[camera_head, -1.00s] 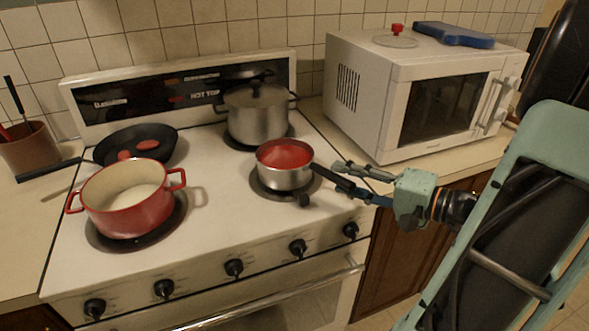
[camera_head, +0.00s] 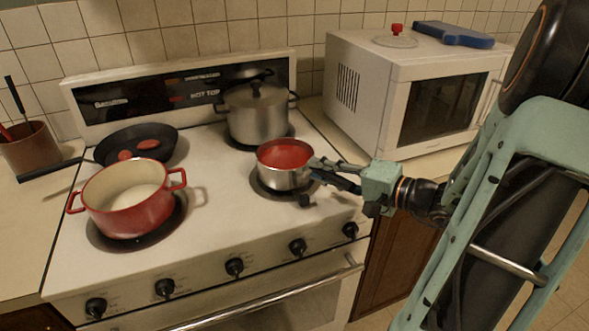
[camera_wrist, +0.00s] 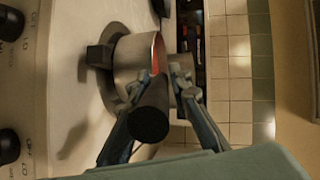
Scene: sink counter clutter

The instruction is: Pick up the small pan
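The small pan (camera_head: 284,178) is a silver saucepan with a red inside, upright on the front right burner. Its black handle (camera_wrist: 151,122) points toward my gripper in the wrist view; in the head view my fingers largely hide it. My gripper (camera_head: 318,169) is at the pan's right side. In the wrist view its fingers (camera_wrist: 157,88) are apart, one on each side of the handle, with the tips near the pan wall. I see a gap beside the handle; contact with the pan wall cannot be told.
A large lidded silver pot (camera_head: 258,118) stands close behind. A red pot (camera_head: 128,212) is front left and a black frying pan (camera_head: 160,142) back left. A white microwave (camera_head: 372,112) stands on the right counter.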

